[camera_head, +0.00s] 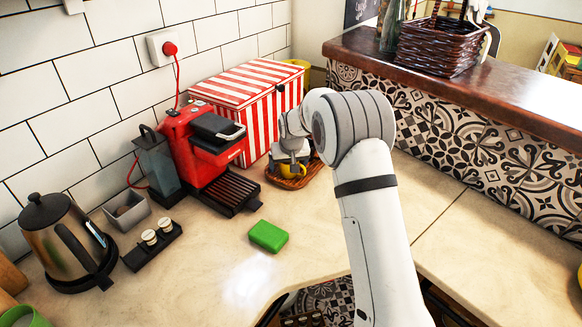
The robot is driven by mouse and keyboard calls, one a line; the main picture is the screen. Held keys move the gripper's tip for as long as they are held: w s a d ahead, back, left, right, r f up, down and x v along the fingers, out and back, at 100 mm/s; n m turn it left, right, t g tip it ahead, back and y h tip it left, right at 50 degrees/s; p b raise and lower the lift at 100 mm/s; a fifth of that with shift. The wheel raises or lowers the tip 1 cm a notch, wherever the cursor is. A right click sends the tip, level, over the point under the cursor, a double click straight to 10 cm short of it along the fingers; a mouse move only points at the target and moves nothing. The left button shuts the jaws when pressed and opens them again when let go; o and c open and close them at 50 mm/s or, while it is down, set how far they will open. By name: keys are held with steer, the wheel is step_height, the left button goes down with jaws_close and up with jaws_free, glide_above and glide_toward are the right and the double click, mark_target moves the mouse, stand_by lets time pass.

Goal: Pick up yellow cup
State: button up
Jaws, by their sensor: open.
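My gripper is open. Whether its fingers touch the cup is too small to tell.
A red coffee machine (205,146) stands left of the tray, with the striped box (262,104) behind. A green sponge (268,236) lies in front. A kettle (68,240) is at far left.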

steer(key=c, duration=1.1)
steer(key=shift+r, duration=0.1)
